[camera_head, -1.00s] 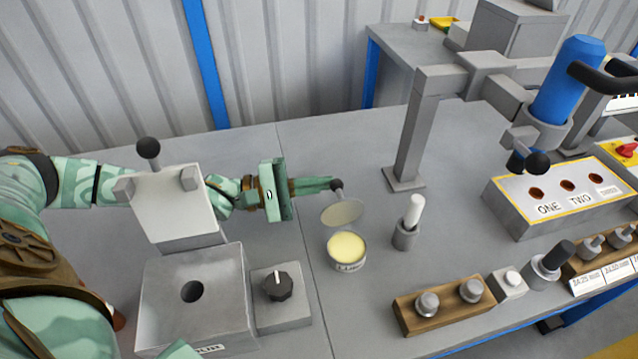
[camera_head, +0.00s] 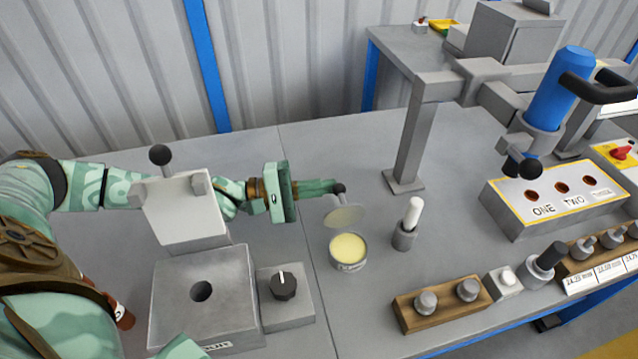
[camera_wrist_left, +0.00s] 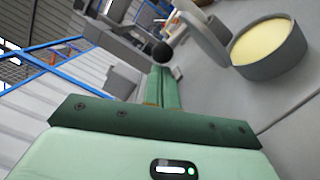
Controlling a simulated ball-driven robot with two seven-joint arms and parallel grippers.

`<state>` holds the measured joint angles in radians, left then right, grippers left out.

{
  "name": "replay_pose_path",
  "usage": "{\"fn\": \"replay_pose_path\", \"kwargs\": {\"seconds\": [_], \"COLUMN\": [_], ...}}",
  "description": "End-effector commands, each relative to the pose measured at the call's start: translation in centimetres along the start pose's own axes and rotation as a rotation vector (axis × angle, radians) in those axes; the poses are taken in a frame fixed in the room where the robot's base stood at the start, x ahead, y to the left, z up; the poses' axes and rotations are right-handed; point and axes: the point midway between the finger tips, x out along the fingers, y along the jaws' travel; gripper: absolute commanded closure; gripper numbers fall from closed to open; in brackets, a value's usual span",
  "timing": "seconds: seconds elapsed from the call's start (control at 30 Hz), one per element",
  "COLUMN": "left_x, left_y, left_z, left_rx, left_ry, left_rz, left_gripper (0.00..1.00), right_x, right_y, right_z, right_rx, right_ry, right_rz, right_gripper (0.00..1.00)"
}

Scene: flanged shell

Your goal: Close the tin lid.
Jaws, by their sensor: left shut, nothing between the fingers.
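The round tin (camera_head: 348,254) stands on the grey bench with pale yellow contents; it also shows in the left wrist view (camera_wrist_left: 268,62). Its grey disc lid (camera_head: 345,217) stands open, tilted up at the tin's far side; it also shows in the left wrist view (camera_wrist_left: 207,33). My right gripper is not in view.
A white-topped peg in a grey holder (camera_head: 405,238) stands right of the tin. A wooden block with two knobs (camera_head: 437,303) lies in front. A grey post (camera_head: 408,150) rises behind. A grey box with hinged lid (camera_head: 205,300) and a dial box (camera_head: 285,295) stand left.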

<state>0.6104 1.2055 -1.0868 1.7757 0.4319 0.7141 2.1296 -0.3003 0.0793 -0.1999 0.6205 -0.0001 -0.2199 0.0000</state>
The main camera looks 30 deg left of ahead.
Motion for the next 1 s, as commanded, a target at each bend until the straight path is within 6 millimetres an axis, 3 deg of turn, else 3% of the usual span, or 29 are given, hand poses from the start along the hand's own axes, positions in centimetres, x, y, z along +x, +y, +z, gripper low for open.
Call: {"fn": "replay_pose_path", "kwargs": {"seconds": [0.37, 0.67, 1.0], "left_x": [0.3, 0.5, 0.6], "left_y": [1.3, 0.9, 0.4], "left_z": [2.3, 3.8, 4.6], "left_rx": [0.232, 0.436, 0.429], "left_ry": [-0.001, 0.000, 0.000], "left_rz": [-0.027, -0.058, -0.058], "left_gripper": [1.00, 1.00, 1.00], "right_x": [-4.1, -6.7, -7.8], "right_y": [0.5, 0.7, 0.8], "right_z": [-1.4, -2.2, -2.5], "right_rx": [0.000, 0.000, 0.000], "right_ry": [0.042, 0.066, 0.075], "right_rz": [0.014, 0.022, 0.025], "right_gripper": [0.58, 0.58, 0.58]}}
